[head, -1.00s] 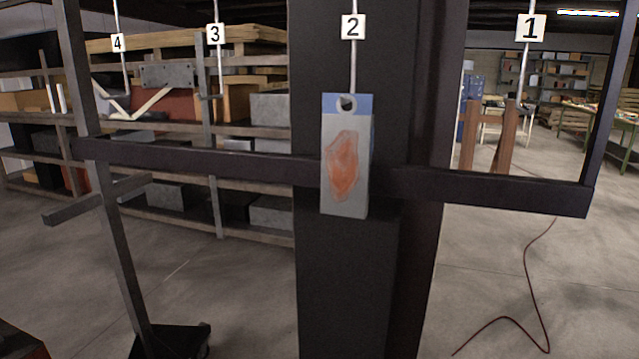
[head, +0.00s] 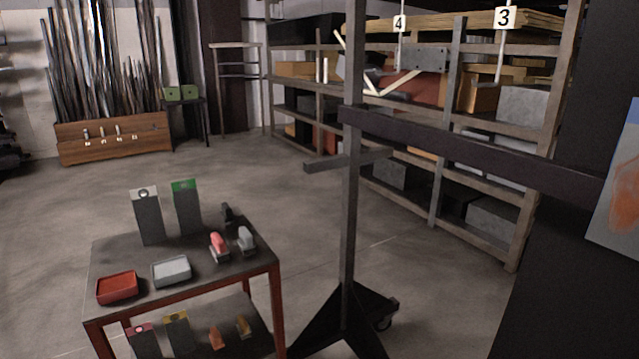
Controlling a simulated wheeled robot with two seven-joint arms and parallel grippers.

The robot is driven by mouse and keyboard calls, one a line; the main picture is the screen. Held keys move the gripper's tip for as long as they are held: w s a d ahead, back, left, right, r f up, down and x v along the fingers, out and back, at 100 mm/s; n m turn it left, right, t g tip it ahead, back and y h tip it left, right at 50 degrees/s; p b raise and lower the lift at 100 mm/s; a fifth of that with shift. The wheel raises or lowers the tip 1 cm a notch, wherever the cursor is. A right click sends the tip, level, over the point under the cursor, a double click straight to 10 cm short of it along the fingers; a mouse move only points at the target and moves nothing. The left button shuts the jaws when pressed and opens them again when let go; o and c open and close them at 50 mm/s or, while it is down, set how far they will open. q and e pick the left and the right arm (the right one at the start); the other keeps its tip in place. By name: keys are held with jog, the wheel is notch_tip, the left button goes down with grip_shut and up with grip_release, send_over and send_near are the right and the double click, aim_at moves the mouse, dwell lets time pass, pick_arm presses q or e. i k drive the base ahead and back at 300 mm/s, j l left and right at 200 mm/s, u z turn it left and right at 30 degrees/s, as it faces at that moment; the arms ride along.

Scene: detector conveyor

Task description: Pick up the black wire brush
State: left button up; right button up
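A small dark object (head: 228,213), which looks like the black wire brush, sits at the back right of a dark-topped table (head: 205,285) with red legs. It is too small to make out bristles. In front of it on the same top are a red-handled brush-like tool (head: 218,245) and a grey one (head: 246,240). Neither of my grippers is in view.
The table also holds a red tray (head: 117,287), a grey tray (head: 171,271) and two upright plates (head: 147,215); more items lie on its lower shelf. A dark wheeled stand (head: 349,220) is right of the table. Open floor lies behind.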

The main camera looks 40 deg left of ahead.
aim_at(226, 214)
jog(key=u, duration=1.85)
